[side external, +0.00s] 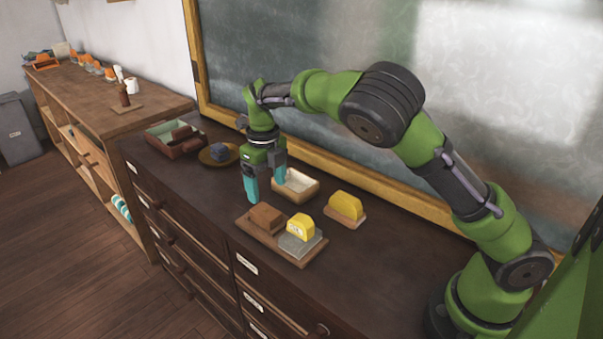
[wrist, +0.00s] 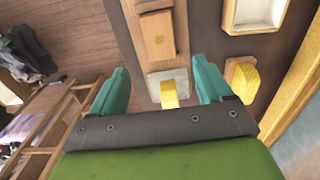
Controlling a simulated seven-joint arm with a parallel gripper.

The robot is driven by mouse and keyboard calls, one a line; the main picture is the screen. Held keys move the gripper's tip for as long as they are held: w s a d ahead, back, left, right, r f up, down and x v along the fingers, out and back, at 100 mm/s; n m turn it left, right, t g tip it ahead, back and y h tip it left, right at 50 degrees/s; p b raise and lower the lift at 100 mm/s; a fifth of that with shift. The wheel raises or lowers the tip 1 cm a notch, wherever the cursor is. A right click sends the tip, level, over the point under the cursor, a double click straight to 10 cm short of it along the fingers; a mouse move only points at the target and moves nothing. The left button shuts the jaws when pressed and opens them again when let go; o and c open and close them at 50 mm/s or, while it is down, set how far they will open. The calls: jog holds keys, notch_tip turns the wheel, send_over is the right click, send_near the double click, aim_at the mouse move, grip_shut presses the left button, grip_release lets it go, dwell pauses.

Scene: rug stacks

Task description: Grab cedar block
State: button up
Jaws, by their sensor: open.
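A reddish-brown wooden block (side external: 267,219), which looks like the cedar block, sits on the left end of a wooden board (side external: 256,235). It also shows in the wrist view (wrist: 157,36), ahead of the fingers. My gripper (side external: 265,188) has teal fingers, and they are apart with nothing between them. It hangs above the dresser top, just behind the board, and is not touching the block. In the wrist view the open fingers (wrist: 161,72) frame the board's end.
A yellow block (side external: 300,227) on a grey slab (side external: 302,244) shares the board. Another yellow block (side external: 346,205) stands to the right. A cream-lined tray (side external: 297,186), a round dish (side external: 212,159) and an open box (side external: 163,141) with brown blocks are behind. The dresser's front right is clear.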

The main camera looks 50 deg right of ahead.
aim_at(269, 213)
notch_tip(269, 213, down, 9)
jog(key=shift+f, duration=0.15)
dwell(0.4)
jog(key=shift+c, duration=0.2)
jog(key=c, duration=1)
